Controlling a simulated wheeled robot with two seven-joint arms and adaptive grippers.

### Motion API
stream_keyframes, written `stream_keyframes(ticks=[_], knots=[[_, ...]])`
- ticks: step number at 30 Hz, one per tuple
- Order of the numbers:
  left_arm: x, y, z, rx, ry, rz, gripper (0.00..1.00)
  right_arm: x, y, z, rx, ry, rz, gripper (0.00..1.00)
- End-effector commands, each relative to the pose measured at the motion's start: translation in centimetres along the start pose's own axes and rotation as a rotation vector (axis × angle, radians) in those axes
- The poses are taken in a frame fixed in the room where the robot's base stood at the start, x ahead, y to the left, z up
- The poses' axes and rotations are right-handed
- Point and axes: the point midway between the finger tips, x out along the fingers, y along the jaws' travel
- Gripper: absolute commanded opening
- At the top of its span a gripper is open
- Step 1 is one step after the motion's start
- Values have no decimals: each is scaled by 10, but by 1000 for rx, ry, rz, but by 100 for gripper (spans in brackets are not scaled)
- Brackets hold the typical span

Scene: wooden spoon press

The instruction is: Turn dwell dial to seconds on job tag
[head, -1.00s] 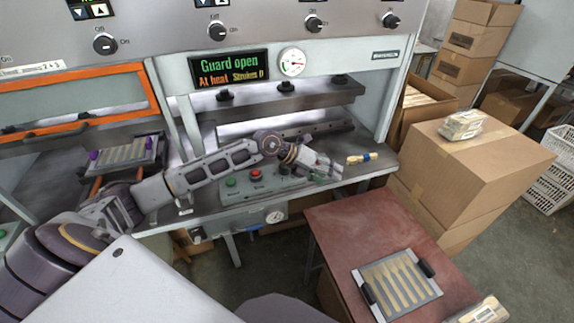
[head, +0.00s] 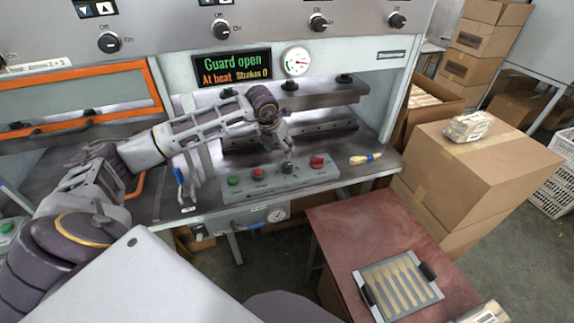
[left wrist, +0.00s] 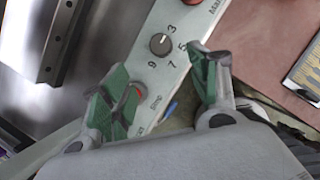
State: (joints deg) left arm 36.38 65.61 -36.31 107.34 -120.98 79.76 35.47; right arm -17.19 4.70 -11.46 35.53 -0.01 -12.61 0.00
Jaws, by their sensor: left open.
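The dwell dial (head: 288,168) is a small dark knob on the grey-green control box (head: 330,172) at the front of the press. In the left wrist view the dial (left wrist: 160,44) has the numbers 3, 5, 7 and 9 around it; its light mark seems to point near 3. My left gripper (head: 288,153) is just above the dial, pointing down. In the left wrist view its green-padded fingers (left wrist: 162,85) are open and empty, with the dial ahead of them, apart. I cannot make out a readable job tag. My right gripper is not in view.
The box also carries a green button (head: 234,180), a red button (head: 258,174) and a red knob (head: 318,162). A brush (head: 365,158) lies to the right. The raised press platen (head: 330,94) hangs behind my arm. A red table (head: 345,225) holds a spoon tray (head: 368,292).

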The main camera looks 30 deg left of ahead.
Motion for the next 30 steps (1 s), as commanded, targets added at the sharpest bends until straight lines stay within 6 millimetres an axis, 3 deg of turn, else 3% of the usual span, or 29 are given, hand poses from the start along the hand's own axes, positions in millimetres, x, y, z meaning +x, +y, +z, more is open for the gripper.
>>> stream_keyframes(ticks=[11, 30], knots=[[11, -1, 0, -1, 2, -3, 61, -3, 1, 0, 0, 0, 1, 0], [85, -2, 0, 0, 2, -3, 61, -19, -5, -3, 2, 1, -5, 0]])
